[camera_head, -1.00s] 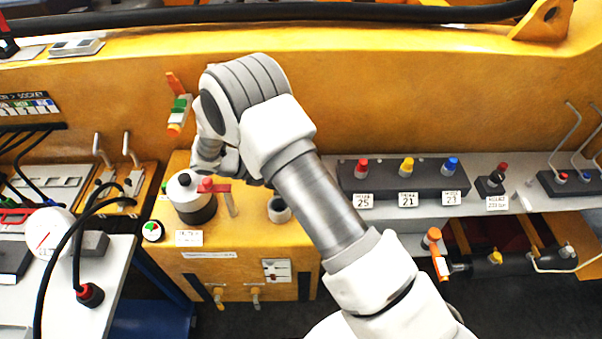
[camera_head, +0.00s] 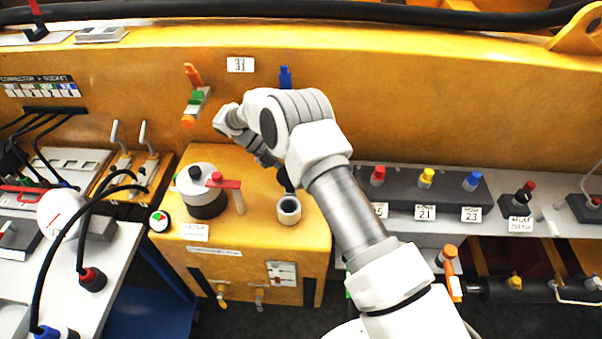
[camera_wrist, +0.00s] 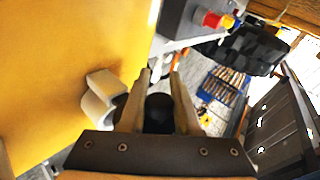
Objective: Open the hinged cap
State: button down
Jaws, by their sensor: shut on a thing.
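A short pale round neck (camera_head: 289,210) stands on the yellow box, and its top shows a dark round middle. A dark piece (camera_head: 285,180), which looks like the hinged cap, stands at the neck's back edge, partly hidden by my arm. My gripper (camera_head: 268,160) is just behind and above the neck, mostly hidden by its own wrist. In the wrist view, the two fingers (camera_wrist: 160,85) are shut on a dark round piece (camera_wrist: 158,112) between them, apparently the cap. The pale neck (camera_wrist: 98,100) is just left of the fingers. The hinge is hidden.
A white-topped dark pot (camera_head: 205,190) with a red handle (camera_head: 225,183) stands left of the neck. Levers (camera_head: 130,140) and cables lie further left. A grey block with coloured knobs (camera_head: 425,180) is to the right. The yellow wall (camera_head: 400,90) is close behind.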

jog(key=shift+f, duration=0.15)
dwell(0.4)
jog(key=c, duration=0.6)
grip_release()
